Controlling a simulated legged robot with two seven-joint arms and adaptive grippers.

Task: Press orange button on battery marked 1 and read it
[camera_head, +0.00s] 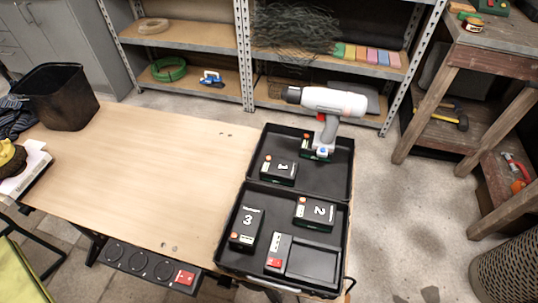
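The battery marked 1 (279,171) is a black block in the back half of an open black case (347,183) on the workbench. A small orange spot shows at its upper left corner. The battery marked 2 (314,212) and the battery marked 3 (247,227) are in the front half, each also with an orange spot. A white and grey drill (325,104) stands upright in the back half, behind and right of battery 1. Neither of my grippers is in view.
A black charger-like unit with a red part (274,262) sits at the case's front. The wooden tabletop (150,170) left of the case is mostly clear. A black bin (58,97) stands at its back left. Shelves (190,35) stand behind and a wooden bench (475,60) stands right.

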